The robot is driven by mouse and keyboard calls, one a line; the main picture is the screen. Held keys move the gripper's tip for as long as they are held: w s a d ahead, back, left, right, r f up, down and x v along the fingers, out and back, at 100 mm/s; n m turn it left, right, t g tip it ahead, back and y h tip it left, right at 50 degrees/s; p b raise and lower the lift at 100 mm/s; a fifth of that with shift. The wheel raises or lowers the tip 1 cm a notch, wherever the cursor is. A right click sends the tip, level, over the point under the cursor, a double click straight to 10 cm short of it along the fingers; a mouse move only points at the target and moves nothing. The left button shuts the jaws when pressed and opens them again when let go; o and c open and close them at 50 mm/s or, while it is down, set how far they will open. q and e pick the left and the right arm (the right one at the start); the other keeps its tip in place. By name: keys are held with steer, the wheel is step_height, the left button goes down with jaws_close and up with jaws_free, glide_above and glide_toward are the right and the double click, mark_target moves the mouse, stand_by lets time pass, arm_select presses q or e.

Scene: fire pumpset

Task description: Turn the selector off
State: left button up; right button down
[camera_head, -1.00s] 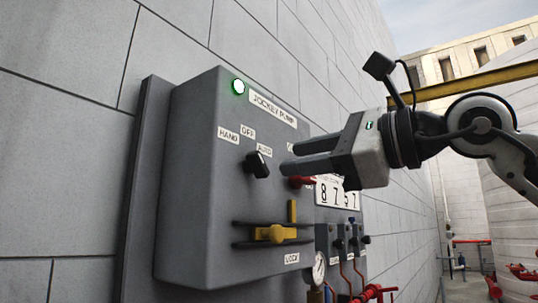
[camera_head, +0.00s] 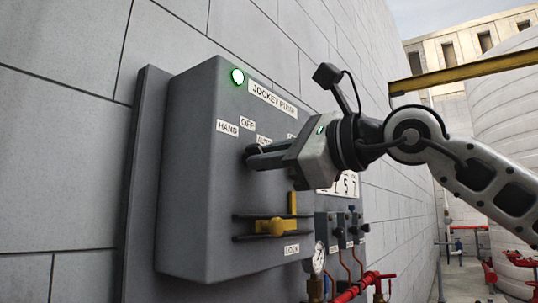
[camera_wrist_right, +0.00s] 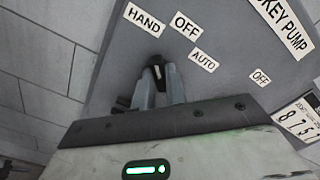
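The black selector knob (camera_wrist_right: 157,68) sits on the grey jockey pump panel (camera_head: 190,190), below the labels HAND (camera_head: 227,127), OFF (camera_head: 248,124) and AUTO (camera_head: 264,141). My right gripper (camera_head: 250,156) reaches the knob from the right. In the right wrist view my right gripper (camera_wrist_right: 158,80) has one finger on each side of the knob, close against it, and looks shut on it. The fingers cover much of the knob, so its exact pointing direction is hard to tell. A green lamp (camera_head: 237,77) glows above. My left gripper is out of view.
A yellow lever (camera_head: 275,226) juts from the panel below my right gripper. A gauge (camera_head: 318,257) and red pipes (camera_head: 352,291) stand at the lower right. A block wall backs the panel.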

arm_select(q)
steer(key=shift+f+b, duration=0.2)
steer(key=shift+b, duration=0.3)
arm_select(e)
steer(key=shift+f+m, duration=0.1)
steer(key=shift+m, duration=0.3)
arm_select(q)
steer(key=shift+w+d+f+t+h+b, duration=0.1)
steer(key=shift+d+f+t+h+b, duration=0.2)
steer(key=shift+b, duration=0.95)
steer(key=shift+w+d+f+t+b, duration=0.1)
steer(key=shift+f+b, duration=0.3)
steer(key=shift+b, duration=0.8)
arm_select(e)
steer(key=shift+m, duration=4)
steer(key=shift+r, duration=0.2)
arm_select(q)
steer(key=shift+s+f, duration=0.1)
arm_select(e)
steer(key=c, duration=1.4)
jaws_free()
steer(key=shift+c, duration=0.2)
